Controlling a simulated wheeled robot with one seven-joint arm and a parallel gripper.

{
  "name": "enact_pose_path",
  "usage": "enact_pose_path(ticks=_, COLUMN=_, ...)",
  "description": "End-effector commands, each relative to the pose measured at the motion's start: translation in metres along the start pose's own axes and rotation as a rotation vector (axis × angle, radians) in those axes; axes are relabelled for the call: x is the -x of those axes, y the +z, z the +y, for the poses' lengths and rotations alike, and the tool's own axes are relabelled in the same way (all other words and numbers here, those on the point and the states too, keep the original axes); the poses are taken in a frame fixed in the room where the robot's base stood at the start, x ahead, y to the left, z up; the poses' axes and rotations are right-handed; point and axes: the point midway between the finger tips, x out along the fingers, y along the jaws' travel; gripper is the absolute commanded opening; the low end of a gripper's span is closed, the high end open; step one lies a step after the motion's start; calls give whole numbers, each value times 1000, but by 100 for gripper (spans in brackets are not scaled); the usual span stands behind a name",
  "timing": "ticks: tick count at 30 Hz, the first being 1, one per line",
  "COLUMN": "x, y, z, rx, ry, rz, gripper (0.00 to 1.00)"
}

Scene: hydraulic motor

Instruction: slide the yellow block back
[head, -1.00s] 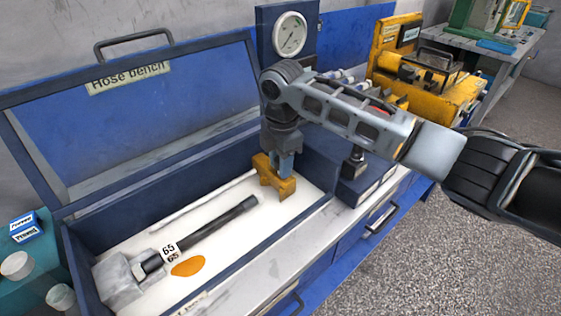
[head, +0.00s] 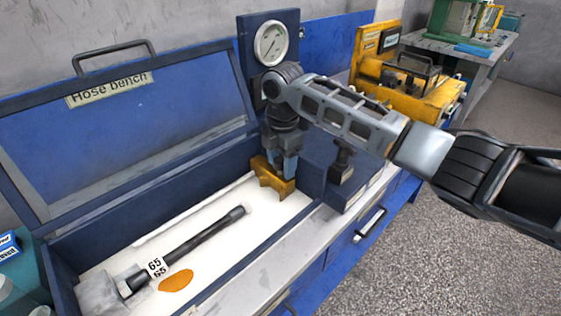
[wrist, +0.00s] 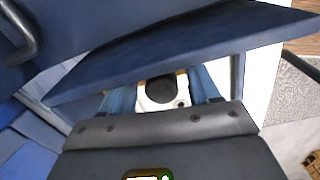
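The yellow block (head: 268,180), notched along its underside, stands on the white floor of the blue hose-bench box, at the box's right end. My gripper (head: 281,170) reaches down onto it from above, with its two blue fingers apart at the block's upper part. In the wrist view, the fingers of my gripper (wrist: 163,95) stand on either side of a pale surface with a dark round patch and small yellowish edges. I cannot tell whether the fingers press on the block.
A black hose (head: 200,238) and an orange patch (head: 176,280) lie in the box. The open blue lid (head: 130,130) stands behind. A pressure gauge (head: 271,43) rises behind my arm, and yellow equipment (head: 405,85) stands further right.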

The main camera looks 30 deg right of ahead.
Motion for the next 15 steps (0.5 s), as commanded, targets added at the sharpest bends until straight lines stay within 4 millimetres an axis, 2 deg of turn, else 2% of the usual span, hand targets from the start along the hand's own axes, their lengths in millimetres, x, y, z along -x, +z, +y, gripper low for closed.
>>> enact_pose_path(ticks=8, x=3, y=-1, z=0, rx=2, ry=-1, rz=1, gripper=61)
enact_pose_path(ticks=15, x=37, y=-1, z=1, rx=1, ry=2, rz=1, gripper=61)
